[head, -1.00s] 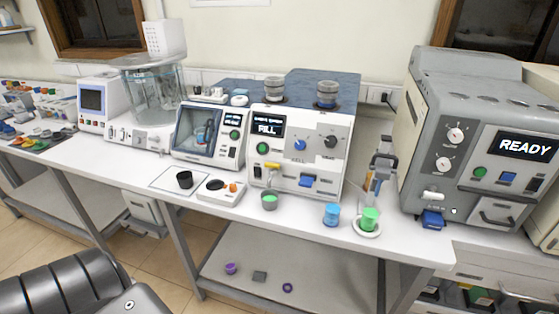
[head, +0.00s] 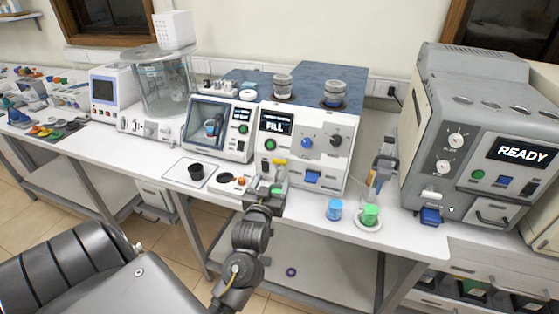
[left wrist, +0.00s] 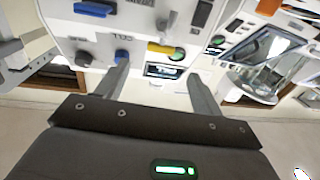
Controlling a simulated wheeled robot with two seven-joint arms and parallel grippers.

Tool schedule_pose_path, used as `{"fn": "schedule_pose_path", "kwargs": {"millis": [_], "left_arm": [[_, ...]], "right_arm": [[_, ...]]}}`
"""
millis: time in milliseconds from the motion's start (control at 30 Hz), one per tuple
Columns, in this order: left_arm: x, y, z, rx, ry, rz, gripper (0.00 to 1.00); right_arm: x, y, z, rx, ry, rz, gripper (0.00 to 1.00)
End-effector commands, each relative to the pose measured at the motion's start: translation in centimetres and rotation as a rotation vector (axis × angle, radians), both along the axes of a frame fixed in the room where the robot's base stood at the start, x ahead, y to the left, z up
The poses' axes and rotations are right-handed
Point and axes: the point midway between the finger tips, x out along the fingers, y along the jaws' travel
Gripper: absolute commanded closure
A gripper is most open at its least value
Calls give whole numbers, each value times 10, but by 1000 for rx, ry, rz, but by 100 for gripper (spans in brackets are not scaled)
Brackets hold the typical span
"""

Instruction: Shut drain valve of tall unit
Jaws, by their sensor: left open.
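The tall white unit (head: 296,150) shows FILL on its screen and stands mid-bench. A yellow lever (head: 280,161) sticks out low on its front, lying roughly level; it also shows in the left wrist view (left wrist: 162,48). A blue handle (head: 312,177) sits to its right, and shows upper left in the left wrist view (left wrist: 95,9). My left gripper (head: 266,190) is open and empty in front of the unit, below the yellow lever. In the left wrist view its fingers (left wrist: 155,80) point at the front panel, apart from the lever. My right gripper is not in view.
A small cup with green content (head: 279,190) stands partly hidden behind my left gripper. A grey READY unit (head: 455,190) is at far right.

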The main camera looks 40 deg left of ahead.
Motion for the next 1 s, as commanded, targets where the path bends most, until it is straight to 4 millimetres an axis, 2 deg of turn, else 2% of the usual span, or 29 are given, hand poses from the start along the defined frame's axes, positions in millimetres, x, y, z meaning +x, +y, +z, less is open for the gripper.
{"fn": "schedule_pose_path", "kwargs": {"millis": [233, 700, 1000], "left_arm": [[9, 6, 4, 5, -9, 6, 33], [81, 40, 4, 4, -7, 4, 33], [97, 49, 1, 3, -6, 4, 33]], "right_arm": [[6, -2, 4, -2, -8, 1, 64], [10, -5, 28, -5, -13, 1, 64], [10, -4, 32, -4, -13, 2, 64]]}}
